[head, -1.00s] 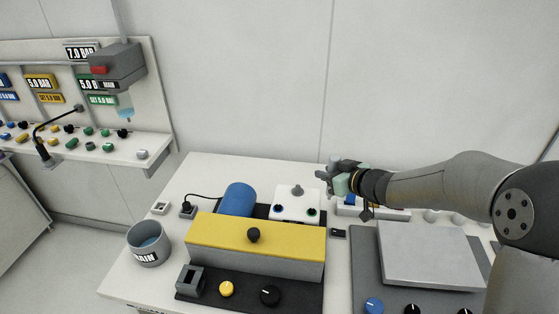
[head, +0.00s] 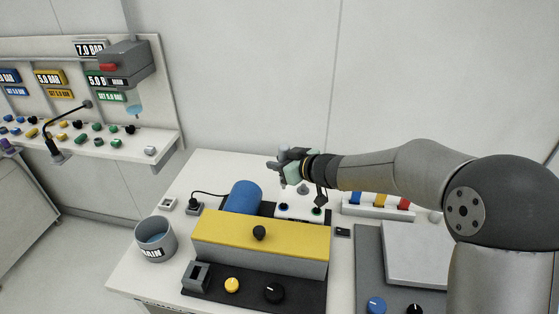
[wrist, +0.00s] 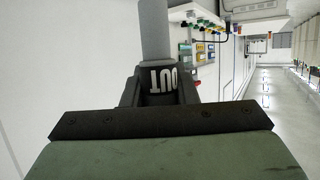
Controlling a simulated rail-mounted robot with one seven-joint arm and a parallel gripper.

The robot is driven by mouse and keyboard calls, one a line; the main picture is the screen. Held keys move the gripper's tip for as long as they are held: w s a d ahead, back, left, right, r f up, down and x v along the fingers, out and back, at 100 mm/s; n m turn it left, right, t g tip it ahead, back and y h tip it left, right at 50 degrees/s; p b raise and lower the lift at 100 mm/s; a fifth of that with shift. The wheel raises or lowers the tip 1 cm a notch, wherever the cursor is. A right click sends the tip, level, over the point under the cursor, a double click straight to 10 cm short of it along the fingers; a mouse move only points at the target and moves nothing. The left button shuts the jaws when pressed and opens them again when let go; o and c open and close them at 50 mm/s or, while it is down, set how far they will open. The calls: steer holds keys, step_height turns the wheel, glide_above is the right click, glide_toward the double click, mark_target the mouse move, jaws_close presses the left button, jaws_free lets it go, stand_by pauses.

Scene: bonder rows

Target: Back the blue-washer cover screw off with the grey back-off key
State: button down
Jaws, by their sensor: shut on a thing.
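My gripper (head: 288,168) is shut on the grey back-off key, whose grey shaft (wrist: 155,30) and dark collar marked OUT (wrist: 163,80) show in the wrist view. In the head view the key's grey end (head: 285,149) stands up at the jaws. The gripper is above the back left of a white cover block (head: 299,212) and looks apart from it. The blue-washer screw (head: 281,208) is at the block's front left, partly hard to make out. A green-ringed screw (head: 317,210) is at its front right. The key's lower end is hidden.
A grey knob (head: 302,188) rises from the block. A rack (head: 378,208) with blue, yellow and red pieces is right. A grey DRAIN pot (head: 155,240) is at far left.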

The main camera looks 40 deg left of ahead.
steer(key=shift+f+b, duration=1.65)
steer(key=shift+f, duration=1.6)
steer(key=shift+r+p, duration=0.1)
steer(key=shift+p, duration=0.2)
steer(key=shift+f, duration=0.35)
steer(key=shift+d+f, duration=0.1)
steer(key=shift+f, duration=0.05)
stand_by(0.4)
steer(key=shift+p, duration=0.75)
stand_by(0.5)
step_height(320, 180, up, 6)
steer(key=p, duration=0.2)
steer(key=shift+r+p, duration=0.2)
steer(key=shift+p, duration=0.2)
stand_by(0.3)
stand_by(0.4)
